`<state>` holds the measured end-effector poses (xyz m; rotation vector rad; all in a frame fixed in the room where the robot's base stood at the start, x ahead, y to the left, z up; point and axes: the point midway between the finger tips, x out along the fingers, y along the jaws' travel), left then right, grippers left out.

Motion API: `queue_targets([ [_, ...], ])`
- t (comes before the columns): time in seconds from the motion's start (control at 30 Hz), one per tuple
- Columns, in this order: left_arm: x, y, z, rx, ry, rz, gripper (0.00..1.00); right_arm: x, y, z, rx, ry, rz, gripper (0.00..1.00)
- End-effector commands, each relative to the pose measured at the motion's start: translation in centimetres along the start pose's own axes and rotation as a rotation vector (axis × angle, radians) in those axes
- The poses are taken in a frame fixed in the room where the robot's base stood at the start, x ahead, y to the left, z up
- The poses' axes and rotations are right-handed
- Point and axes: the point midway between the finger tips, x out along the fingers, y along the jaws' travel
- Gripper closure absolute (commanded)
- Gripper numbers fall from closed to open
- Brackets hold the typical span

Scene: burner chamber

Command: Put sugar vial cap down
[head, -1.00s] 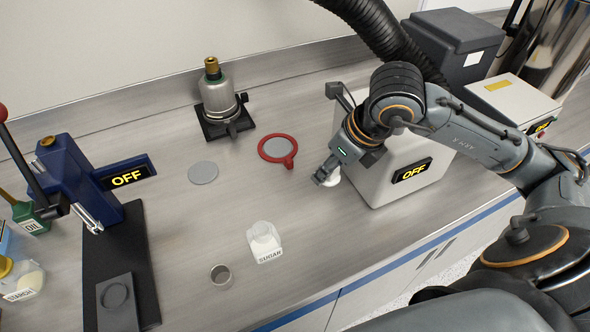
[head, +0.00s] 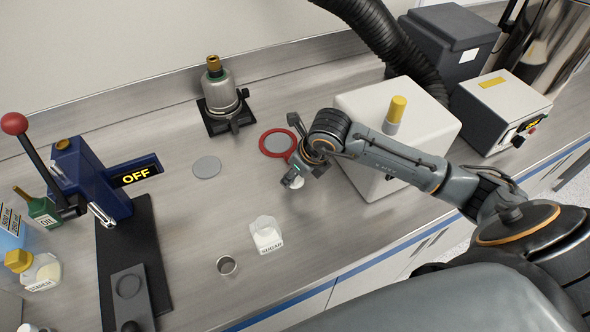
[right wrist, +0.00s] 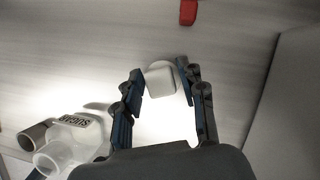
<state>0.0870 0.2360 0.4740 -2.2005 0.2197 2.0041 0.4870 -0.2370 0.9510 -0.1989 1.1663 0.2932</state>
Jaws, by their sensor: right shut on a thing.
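My right gripper (head: 294,182) is low over the middle of the bench, in front of the red ring. It is shut on the white sugar vial cap (right wrist: 162,79), which sits between the fingertips in the right wrist view. A small white part of the cap shows under the gripper in the head view (head: 298,183). Whether the cap touches the bench is unclear. The sugar vial (head: 265,236) stands uncapped on the bench, left of and nearer than the gripper. The vial also shows in the right wrist view (right wrist: 72,142). My left gripper is not in view.
A metal cup (head: 227,265) stands beside the vial. A red ring (head: 265,146) lies just behind the gripper, and a grey disc (head: 207,167) lies farther left. A white box (head: 430,120) stands right of the gripper. A blue press (head: 88,180) is at left. Bench between is clear.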

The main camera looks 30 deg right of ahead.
Motion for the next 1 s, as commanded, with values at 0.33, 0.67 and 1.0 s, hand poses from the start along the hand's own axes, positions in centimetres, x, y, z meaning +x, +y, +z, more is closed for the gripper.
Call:
queue_targets([
  [0.33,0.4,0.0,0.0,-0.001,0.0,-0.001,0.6,0.2,0.0,-0.1,0.0,-0.001,0.0,0.48],
  [0.67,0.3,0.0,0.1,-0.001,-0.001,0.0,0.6,0.2,0.0,-0.1,0.001,0.0,0.0,0.37],
  [1.0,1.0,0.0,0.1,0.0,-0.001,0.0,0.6,-3.9,-0.1,0.1,-0.002,-0.006,-0.002,0.37],
])
